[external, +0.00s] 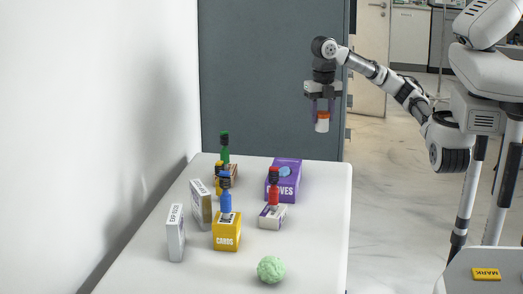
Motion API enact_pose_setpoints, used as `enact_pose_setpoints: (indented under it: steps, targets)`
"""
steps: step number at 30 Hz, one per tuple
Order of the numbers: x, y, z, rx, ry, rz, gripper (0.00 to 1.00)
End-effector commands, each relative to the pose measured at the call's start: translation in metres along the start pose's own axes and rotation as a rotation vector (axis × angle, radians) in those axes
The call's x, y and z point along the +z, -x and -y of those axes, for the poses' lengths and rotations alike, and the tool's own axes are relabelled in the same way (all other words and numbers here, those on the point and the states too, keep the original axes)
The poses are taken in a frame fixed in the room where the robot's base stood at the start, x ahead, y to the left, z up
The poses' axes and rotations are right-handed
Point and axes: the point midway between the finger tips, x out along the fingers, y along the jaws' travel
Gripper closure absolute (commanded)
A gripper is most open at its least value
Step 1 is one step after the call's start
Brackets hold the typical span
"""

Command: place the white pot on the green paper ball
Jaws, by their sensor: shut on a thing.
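My gripper (322,113) is shut on the white pot (322,126), a small white container with an orange top. It holds the pot upright in the air, high up near the far right corner of the table. The green paper ball (271,269) is a pale green crumpled ball on the white table (325,225), near the front of the picture. The pot is well apart from the ball, farther back and higher. Nothing covers the ball.
A yellow cards box (227,234), a small white box (267,222), a purple gloves box (289,188) and upright boxes (176,232) stand on the table. Bottles with red (274,191), blue (225,199) and green (224,152) parts stand among them. The table's right side is clear.

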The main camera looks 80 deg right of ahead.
Motion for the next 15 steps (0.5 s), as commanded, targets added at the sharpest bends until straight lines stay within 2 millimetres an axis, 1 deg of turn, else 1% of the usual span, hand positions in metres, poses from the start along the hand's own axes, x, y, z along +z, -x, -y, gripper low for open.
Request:
enact_pose_setpoints:
  steps: [5, 6, 8, 9, 11, 12, 14, 15]
  targets:
    - [-0.019, 0.009, -0.049, 0.002, 0.096, -0.005, 0.81]
    - [-0.025, 0.011, -0.063, 0.003, 0.125, -0.005, 0.81]
    - [-0.037, 0.015, -0.085, 0.004, 0.171, -0.007, 0.81]
    - [-0.045, 0.017, -0.100, 0.004, 0.200, -0.008, 0.81]
    - [-0.059, 0.021, -0.120, 0.005, 0.243, -0.009, 0.81]
    - [-0.069, 0.022, -0.134, 0.005, 0.271, -0.009, 0.81]
    - [-0.085, 0.025, -0.153, 0.005, 0.315, -0.010, 0.81]
    - [-0.096, 0.028, -0.166, 0.005, 0.344, -0.011, 0.81]
